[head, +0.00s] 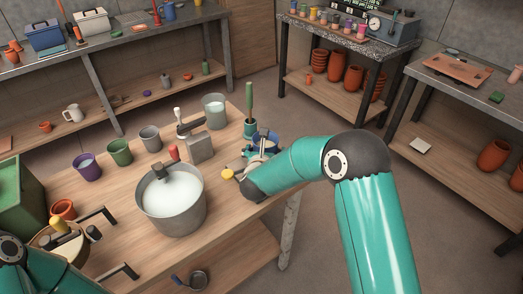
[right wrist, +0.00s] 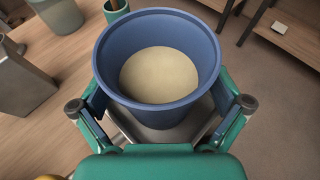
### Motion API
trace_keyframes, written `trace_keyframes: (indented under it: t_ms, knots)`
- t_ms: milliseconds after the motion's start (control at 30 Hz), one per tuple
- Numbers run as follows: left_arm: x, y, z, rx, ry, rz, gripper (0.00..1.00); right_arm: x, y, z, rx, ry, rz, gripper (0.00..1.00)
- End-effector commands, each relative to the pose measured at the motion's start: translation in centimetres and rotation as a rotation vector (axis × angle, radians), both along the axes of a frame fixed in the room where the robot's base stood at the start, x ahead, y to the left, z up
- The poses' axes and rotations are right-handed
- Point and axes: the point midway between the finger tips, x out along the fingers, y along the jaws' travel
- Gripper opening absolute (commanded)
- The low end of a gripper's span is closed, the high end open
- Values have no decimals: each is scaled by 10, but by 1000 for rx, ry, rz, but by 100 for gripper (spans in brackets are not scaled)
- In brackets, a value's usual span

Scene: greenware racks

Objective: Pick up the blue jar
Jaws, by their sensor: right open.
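The blue jar (right wrist: 157,60) stands upright, open at the top, with a pale cream content inside in the right wrist view. My right gripper (right wrist: 160,105) is open, with one finger on each side of the jar. The fingers are close to its wall; I cannot tell whether they touch it. In the head view the blue jar (head: 265,136) shows only in part behind my right gripper (head: 260,153), at the right end of the wooden table.
A large metal pot (head: 171,205) of white liquid stands on the table (head: 120,262). A grey metal block (head: 200,149), a grey bucket (head: 214,110) and a green cup (head: 250,128) with a tall handle stand near the jar. A yellow round piece (head: 227,174) lies left of my gripper.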

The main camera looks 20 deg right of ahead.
Motion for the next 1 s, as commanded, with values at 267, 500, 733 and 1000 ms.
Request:
trace_keyframes:
  t_ms: [267, 500, 733, 1000]
  knots:
    - [0, 0, -1, 0, 1, 0, 40, 0, 0, 0, 0, -1, 0, 70]
    - [0, 0, -1, 0, 0, 0, 40, 0, 0, 0, 0, -1, 0, 30]
    - [0, 0, 0, 0, 0, 0, 40, 0, 0, 2, 0, -3, 0, 28]
    - [0, 0, -1, 0, 0, 0, 40, 0, 1, 5, -1, -4, 1, 28]
